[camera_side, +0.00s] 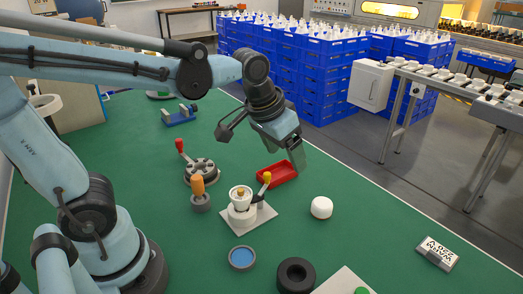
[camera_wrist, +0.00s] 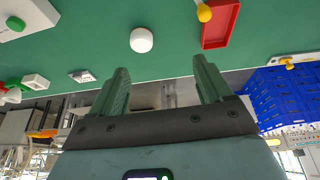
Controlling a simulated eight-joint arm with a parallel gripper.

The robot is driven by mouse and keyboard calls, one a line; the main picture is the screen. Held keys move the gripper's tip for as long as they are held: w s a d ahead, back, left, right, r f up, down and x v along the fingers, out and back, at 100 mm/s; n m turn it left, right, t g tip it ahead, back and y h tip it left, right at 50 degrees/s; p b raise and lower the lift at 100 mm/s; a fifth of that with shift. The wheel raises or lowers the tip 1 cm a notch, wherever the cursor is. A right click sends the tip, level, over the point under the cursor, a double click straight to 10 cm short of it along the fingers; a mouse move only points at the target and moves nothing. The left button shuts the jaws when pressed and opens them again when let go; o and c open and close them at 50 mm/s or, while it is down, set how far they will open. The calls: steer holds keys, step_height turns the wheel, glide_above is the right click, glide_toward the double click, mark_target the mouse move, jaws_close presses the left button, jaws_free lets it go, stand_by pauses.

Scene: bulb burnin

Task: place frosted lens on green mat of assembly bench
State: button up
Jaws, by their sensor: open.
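The frosted lens, a white rounded dome (camera_side: 321,207), sits on the green mat (camera_side: 380,240), right of the white fixture. It also shows in the wrist view (camera_wrist: 141,40), beyond my fingertips and a little left of the middle between them. My gripper (camera_side: 298,158) is above the mat near the red tray, up and left of the lens in the side view. In the wrist view its two green fingers (camera_wrist: 160,66) are wide apart with nothing between them. The lens is apart from the gripper.
A red tray (camera_side: 277,174) lies near the gripper. A white fixture (camera_side: 240,207) with a yellow-knobbed lever stands left of the lens. A black ring (camera_side: 296,276), blue-filled dish (camera_side: 241,258) and labelled device (camera_side: 437,252) are around.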

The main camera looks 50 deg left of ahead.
steer(key=s+a+t, duration=0.1)
steer(key=s, duration=0.1)
steer(key=s+a+f+t, duration=0.1)
steer(key=s, duration=0.1)
steer(key=s+a+f, duration=0.1)
steer(key=s, duration=0.1)
steer(key=shift+s+a+t, duration=0.1)
steer(key=shift+a+t, duration=0.1)
steer(key=shift+t, duration=0.2)
